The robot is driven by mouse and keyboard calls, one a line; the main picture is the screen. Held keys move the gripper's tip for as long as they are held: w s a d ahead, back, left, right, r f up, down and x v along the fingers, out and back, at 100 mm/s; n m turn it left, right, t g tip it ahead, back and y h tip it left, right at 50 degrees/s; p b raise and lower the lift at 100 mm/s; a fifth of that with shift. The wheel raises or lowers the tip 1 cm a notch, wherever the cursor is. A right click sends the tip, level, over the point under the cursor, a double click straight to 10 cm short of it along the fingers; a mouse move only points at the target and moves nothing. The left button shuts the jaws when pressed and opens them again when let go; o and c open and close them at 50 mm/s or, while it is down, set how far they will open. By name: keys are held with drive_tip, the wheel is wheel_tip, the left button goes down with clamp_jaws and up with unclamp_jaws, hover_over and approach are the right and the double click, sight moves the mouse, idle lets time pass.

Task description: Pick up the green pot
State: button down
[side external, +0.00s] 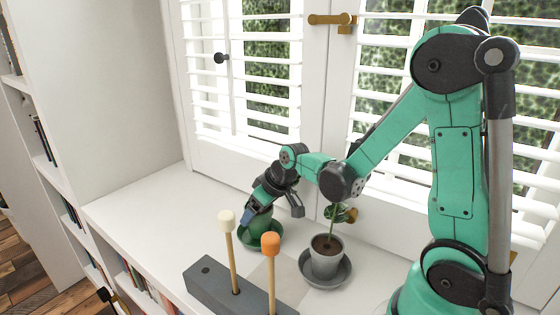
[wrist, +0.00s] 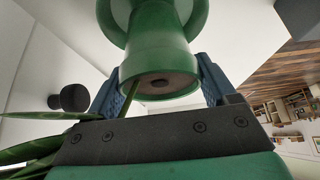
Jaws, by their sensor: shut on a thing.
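The green pot (side external: 263,222) stands upright at the window side of the white surface, with a green saucer (side external: 275,238) around its base. In the wrist view the pot (wrist: 160,55) lies between my two blue fingers, with brown soil in its mouth and a green stem and leaves toward the left. My gripper (side external: 251,213) reaches down to the pot, and in the wrist view my gripper (wrist: 160,88) is shut on it near the rim. I cannot tell whether the pot rests on the saucer or is slightly clear of it.
A grey pot (side external: 327,257) with a small plant stands on a grey saucer (side external: 345,272) to the right. In front, a dark grey block (side external: 208,283) holds upright sticks with a cream head (side external: 226,222) and an orange head (side external: 270,245). White shutters (side external: 235,85) rise behind. The surface's left side is clear.

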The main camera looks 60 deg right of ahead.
wheel_tip(320, 180, up, 22)
drive_tip(key=shift+f, duration=0.2)
idle(0.5)
drive_tip(key=f+m, duration=0.1)
drive_tip(key=f, duration=0.5)
drive_tip(key=f+m+h, duration=0.1)
drive_tip(key=f, duration=0.5)
drive_tip(key=f+m, duration=0.1)
drive_tip(key=f, duration=0.5)
drive_tip(key=shift+w+f+m+h, duration=0.2)
drive_tip(key=shift+f+m+h, duration=0.1)
drive_tip(key=shift+h, duration=0.1)
drive_tip(key=shift+s+f, duration=0.3)
drive_tip(key=shift+f, duration=1.65)
